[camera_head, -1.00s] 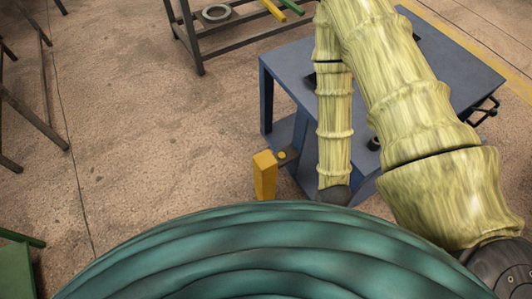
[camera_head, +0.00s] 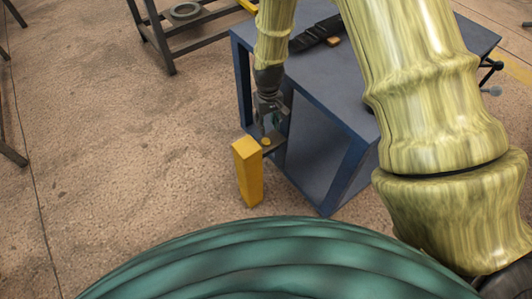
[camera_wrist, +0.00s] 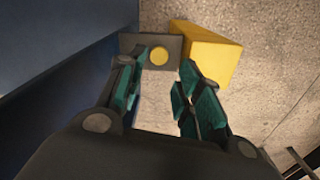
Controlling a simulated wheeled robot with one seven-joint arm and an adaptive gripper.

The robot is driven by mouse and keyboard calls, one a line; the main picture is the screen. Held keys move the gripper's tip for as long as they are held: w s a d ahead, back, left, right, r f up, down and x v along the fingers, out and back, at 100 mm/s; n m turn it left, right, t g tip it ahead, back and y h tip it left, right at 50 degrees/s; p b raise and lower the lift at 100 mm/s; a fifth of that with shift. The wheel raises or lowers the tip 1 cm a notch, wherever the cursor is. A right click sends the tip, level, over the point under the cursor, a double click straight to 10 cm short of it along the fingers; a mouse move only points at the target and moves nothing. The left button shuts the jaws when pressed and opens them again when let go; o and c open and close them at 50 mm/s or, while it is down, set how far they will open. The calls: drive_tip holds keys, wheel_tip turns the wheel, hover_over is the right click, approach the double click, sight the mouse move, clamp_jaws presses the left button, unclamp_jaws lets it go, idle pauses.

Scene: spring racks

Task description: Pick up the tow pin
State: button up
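The tow pin appears to be the round yellow head (camera_head: 266,141) set in a dark grey bracket (camera_wrist: 133,42) at the side of the blue bench; its shank is hidden. The pin head also shows in the wrist view (camera_wrist: 159,56), just ahead of the fingertips. My gripper (camera_head: 268,107) points down just above the bracket in the head view. In the wrist view my gripper (camera_wrist: 161,72) is open, with one teal-padded finger on each side and nothing between them. I cannot tell the exact height of the fingertips over the pin.
A yellow block-like post (camera_head: 248,172) stands right beside the bracket, close to my gripper. The blue bench (camera_head: 350,85) is behind and to the right, with a dark tool (camera_head: 316,34) on top. A dark rack (camera_head: 160,42) stands at the back left.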

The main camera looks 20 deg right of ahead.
drive_tip(key=w, duration=0.1)
drive_tip(key=b, duration=0.1)
hover_over(266, 141)
wheel_tip(266, 141, down, 5)
drive_tip(key=shift+s+d+r, duration=0.1)
drive_tip(key=shift+f+b, duration=0.7)
drive_tip(key=shift+f, duration=2.05)
drive_tip(key=c, duration=0.8)
drive_tip(key=shift+o, duration=0.2)
drive_tip(key=shift+r, duration=0.15)
wheel_tip(266, 141, up, 18)
drive_tip(key=p, duration=0.3)
